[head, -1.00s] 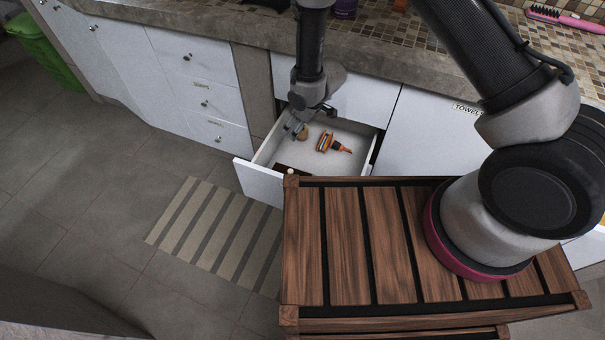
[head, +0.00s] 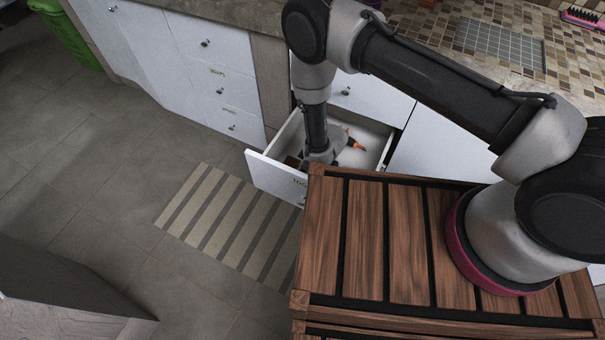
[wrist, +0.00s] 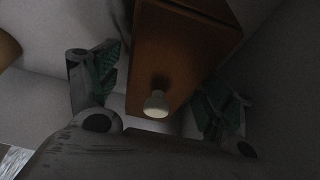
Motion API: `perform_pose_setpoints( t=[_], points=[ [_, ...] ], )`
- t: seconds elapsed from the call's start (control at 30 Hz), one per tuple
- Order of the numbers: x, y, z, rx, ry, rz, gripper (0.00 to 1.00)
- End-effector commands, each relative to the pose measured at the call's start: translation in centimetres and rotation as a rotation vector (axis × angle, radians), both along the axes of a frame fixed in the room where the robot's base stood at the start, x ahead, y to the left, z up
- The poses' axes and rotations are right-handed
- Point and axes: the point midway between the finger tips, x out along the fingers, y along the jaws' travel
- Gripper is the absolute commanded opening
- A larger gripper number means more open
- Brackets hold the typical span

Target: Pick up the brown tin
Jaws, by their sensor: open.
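The brown tin (wrist: 180,55) is a box-like brown thing with a small white knob on its near end, inside the open drawer. In the wrist view it lies between the two fingers of my gripper (wrist: 160,84), one finger on each side. My gripper is open, and gaps show between the fingers and the tin. In the head view my gripper (head: 319,158) reaches down into the drawer, its fingertips hidden. Only a small brown patch of what seems the tin (head: 292,160) shows there, left of my gripper.
The open drawer (head: 270,172) has white walls close around my gripper. An orange-tipped thing (head: 356,144) lies to the right in the drawer. A slatted wooden top (head: 400,240) stands in front. A striped mat (head: 225,220) lies on the floor.

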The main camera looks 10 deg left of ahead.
Motion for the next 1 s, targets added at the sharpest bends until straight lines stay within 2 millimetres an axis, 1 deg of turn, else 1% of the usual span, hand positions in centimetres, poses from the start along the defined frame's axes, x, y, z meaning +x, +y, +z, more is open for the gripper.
perform_pose_setpoints(
  t=[0.2, 0.23, 0.37, 0.4, 0.47, 0.5, 0.57, 0.6, 0.87, 1.0],
  points=[
    [0.1, 0.1, -0.1, 0.001, 0.000, 0.000, 0.80],
    [0.1, 0.1, -0.1, 0.001, 0.000, 0.000, 0.79],
    [0.1, 0.1, -0.1, 0.001, 0.000, 0.000, 0.55],
    [0.1, 0.1, -0.1, 0.001, 0.000, 0.000, 0.48],
    [0.1, 0.1, -0.1, 0.000, 0.000, 0.000, 0.37],
    [0.1, 0.1, -0.1, 0.000, 0.000, 0.000, 0.29],
    [0.1, 0.1, -0.1, 0.000, 0.000, 0.000, 0.18],
    [0.1, 0.1, -0.1, 0.002, -0.002, 0.000, 0.17],
    [0.1, 0.1, 0.1, 0.002, -0.002, 0.000, 0.17],
    [0.2, 0.2, 1.1, 0.003, -0.002, 0.000, 0.17]
  ],
)
